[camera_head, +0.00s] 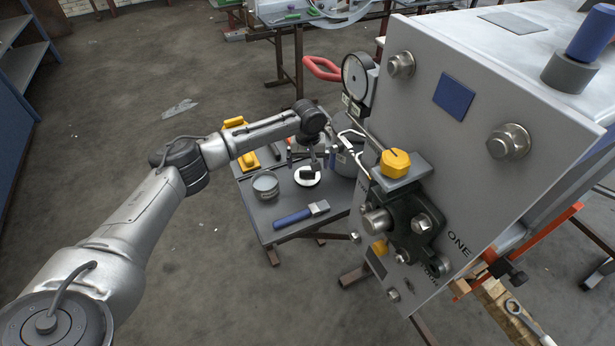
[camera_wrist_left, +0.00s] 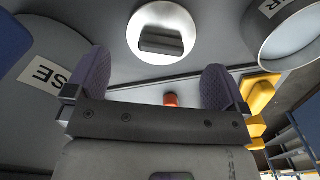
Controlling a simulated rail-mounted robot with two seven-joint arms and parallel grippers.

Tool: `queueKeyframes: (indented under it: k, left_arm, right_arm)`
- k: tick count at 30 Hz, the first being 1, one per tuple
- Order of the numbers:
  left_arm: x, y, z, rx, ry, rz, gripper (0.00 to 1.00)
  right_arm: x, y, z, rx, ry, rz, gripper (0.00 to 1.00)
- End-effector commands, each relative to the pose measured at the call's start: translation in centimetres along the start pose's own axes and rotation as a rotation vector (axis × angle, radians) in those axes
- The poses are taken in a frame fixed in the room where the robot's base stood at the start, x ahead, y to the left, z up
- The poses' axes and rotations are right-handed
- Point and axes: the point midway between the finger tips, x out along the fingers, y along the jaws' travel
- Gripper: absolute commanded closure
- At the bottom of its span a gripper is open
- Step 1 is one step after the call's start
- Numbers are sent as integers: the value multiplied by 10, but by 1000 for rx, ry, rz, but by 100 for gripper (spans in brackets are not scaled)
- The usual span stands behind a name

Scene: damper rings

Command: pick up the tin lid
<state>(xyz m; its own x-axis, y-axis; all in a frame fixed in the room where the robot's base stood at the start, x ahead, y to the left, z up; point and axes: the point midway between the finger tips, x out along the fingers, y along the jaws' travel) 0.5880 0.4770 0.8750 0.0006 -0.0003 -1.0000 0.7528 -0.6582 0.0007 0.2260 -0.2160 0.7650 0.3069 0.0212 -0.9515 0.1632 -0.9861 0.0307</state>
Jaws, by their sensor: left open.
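The tin lid (camera_head: 313,183), as I take it, is a white round disc with a dark bar-shaped grip on top. It lies on a small grey table, and it also shows at the top of the left wrist view (camera_wrist_left: 140,24). My left gripper (camera_head: 308,158) is open and empty just above it, partly covering it in the head view. In the left wrist view the two dark fingers (camera_wrist_left: 158,82) stand wide apart, with the lid beyond them and nothing between them. I cannot tell the exact height. My right gripper is not in view.
On the small table (camera_head: 284,236) are a round grey tin (camera_head: 265,185), a blue-handled brush (camera_head: 294,216) and a larger grey container (camera_head: 344,163) close right of the lid. A yellow object (camera_head: 235,124) lies behind. The big grey panel (camera_head: 420,100) stands close on the right.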

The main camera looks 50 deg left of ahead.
Motion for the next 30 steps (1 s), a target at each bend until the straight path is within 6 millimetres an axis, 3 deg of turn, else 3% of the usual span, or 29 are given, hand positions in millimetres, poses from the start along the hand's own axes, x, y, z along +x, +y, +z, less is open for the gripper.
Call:
queueKeyframes:
  k: [9, 18, 28, 30]
  left_arm:
    - [42, -2, 5, 0, 0, -1, 0]
    - [46, -2, 5, 0, 0, -1, 1]
    - [46, -2, 5, 0, 0, -1, 33]
    - [46, -2, 5, 0, 0, -1, 35]
  right_arm:
    - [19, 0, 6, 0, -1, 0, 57]
    - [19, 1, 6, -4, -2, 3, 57]
    - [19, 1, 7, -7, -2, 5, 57]
    - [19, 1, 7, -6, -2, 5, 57]
